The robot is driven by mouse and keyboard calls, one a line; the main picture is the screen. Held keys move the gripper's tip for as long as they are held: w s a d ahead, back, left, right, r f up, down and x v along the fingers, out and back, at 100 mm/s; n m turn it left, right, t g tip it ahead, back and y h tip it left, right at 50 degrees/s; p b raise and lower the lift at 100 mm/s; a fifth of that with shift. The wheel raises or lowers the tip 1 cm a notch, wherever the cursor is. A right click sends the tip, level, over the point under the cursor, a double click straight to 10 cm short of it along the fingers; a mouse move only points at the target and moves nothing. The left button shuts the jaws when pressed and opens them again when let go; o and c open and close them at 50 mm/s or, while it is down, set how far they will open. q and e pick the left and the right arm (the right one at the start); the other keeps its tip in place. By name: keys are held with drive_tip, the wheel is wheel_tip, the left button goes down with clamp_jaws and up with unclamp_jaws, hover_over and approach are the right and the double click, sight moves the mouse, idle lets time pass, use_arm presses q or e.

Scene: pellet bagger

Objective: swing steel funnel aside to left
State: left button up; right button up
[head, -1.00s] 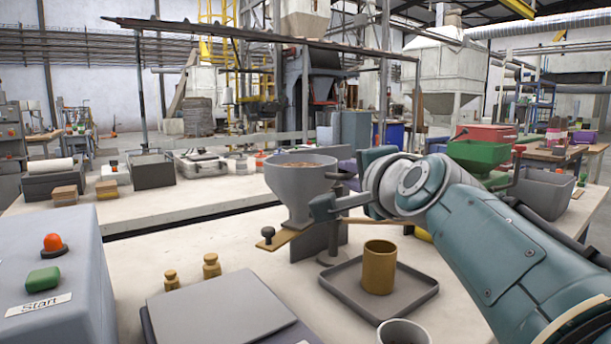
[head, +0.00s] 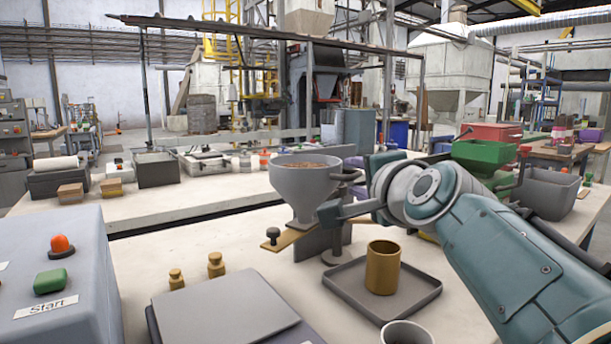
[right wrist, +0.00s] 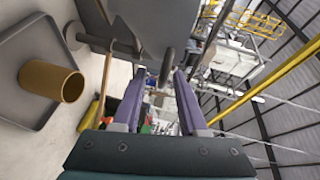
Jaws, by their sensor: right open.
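The grey steel funnel (head: 304,186) stands over the bench in the head view, with brown pellets in its bowl. A dark stub handle sticks out from its right side. My right gripper (head: 341,194) is at the funnel's right side, beside that handle. In the right wrist view my right gripper (right wrist: 160,72) has its two purple fingers apart. The rounded handle end (right wrist: 167,66) shows between and just ahead of the fingertips; I cannot tell whether they touch it. A wooden strip with a black knob (head: 273,235) lies under the funnel's outlet. My left gripper is not in view.
A brown cup (head: 382,268) stands on a dark tray (head: 345,284) in front of the funnel. A grey box with a green Start button (head: 50,281) is at left. Two brass weights (head: 216,265) stand behind a grey flat plate (head: 225,312). Bench left of the funnel is fairly clear.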

drive_tip(key=s+d+r+p, duration=0.1)
drive_tip(key=s+p, duration=0.7)
drive_tip(key=s, duration=0.1)
drive_tip(key=shift+d, duration=0.2)
drive_tip(key=shift+s+r, duration=0.1)
drive_tip(key=shift+c, duration=0.3)
